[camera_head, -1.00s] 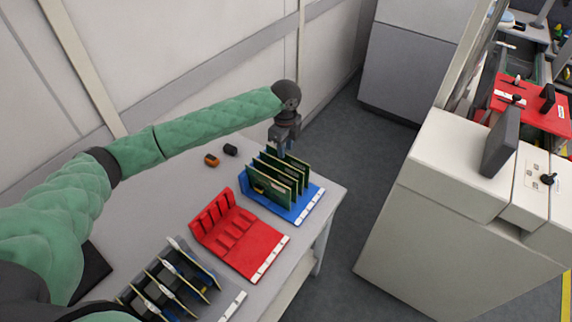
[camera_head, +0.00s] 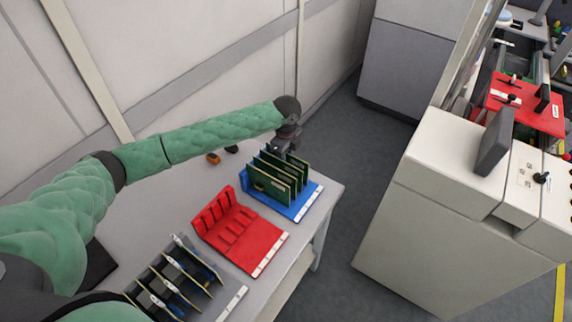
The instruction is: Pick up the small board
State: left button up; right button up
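Several small green boards (camera_head: 272,183) stand upright side by side in a blue rack (camera_head: 309,204) near the table's far right corner. My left gripper (camera_head: 283,153) is pointed down at the back of these boards. Its fingertips are hidden behind or between the boards, so I cannot tell whether they are open or shut or touch a board. More boards (camera_head: 172,280) stand in a grey rack (camera_head: 232,303) at the near end of the table. My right gripper is not in view.
A red rack (camera_head: 268,250) with empty slots lies between the blue and grey racks. A small orange item (camera_head: 213,158) and a dark item (camera_head: 232,149) lie behind it on the table (camera_head: 333,190). A white machine cabinet (camera_head: 440,220) stands to the right across the floor.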

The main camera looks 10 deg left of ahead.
pick_arm(q)
jog(key=shift+f, duration=0.2)
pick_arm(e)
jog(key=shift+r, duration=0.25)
pick_arm(q)
grip_shut()
dwell(0.3)
